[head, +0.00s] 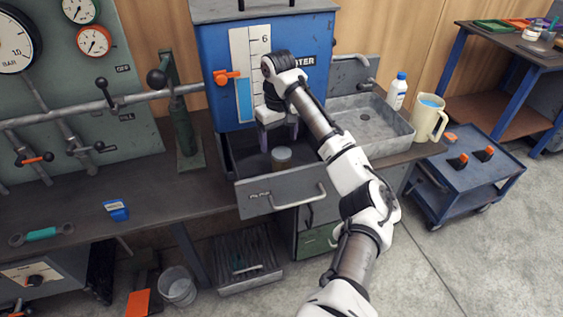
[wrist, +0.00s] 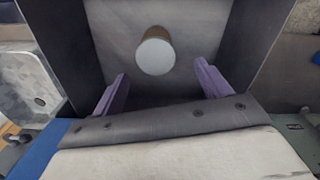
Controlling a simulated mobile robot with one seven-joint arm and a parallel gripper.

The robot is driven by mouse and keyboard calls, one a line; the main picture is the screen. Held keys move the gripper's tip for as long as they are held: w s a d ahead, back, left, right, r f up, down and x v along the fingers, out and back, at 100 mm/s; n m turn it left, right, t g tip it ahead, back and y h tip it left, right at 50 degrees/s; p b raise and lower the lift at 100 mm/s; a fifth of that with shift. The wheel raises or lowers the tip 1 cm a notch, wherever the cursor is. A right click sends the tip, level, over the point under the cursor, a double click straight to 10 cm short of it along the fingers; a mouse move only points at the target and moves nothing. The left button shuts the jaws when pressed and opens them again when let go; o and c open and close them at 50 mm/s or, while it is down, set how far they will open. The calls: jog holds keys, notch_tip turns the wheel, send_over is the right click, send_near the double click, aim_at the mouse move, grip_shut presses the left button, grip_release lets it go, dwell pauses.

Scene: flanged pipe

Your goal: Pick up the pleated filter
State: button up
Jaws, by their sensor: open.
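A short round cylinder with a pale flat top and brownish side, apparently the pleated filter (head: 281,158), stands in the open grey drawer (head: 280,195) below the blue tank. In the wrist view the filter (wrist: 155,56) shows its round top, with a strip of brown side visible; its pleats are too small to make out. My gripper (head: 278,140) is above the drawer, pointing down, close to the filter. In the wrist view its purple fingers (wrist: 160,75) are spread wide and empty, one to each side of the filter's line, not touching it.
The drawer walls surround the filter; its floor is otherwise bare where visible. A blue tank (head: 215,65) rises behind, and a metal sink tray (head: 370,125) lies to the right. A green lever pump (head: 185,130) and blue box (head: 116,211) are left on the bench.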

aim_at(279, 152)
notch_tip(279, 152, down, 5)
jog(key=shift+f, duration=0.15)
jog(key=shift+s+d+f+p, duration=0.1)
jog(key=shift+f+p, duration=0.15)
jog(key=shift+f, duration=0.65)
jog(key=shift+d+f+p, duration=0.15)
jog(key=shift+f+p, duration=0.05)
jog(key=shift+f, duration=0.75)
jog(key=shift+s+d+f+p, duration=0.1)
jog(key=shift+f+p, duration=0.15)
jog(key=shift+f, duration=0.65)
jog(key=shift+c, duration=0.3)
jog(key=c, duration=1)
jog(key=shift+c, duration=0.2)
jog(key=shift+w+r, duration=0.1)
jog(key=shift+r, duration=0.05)
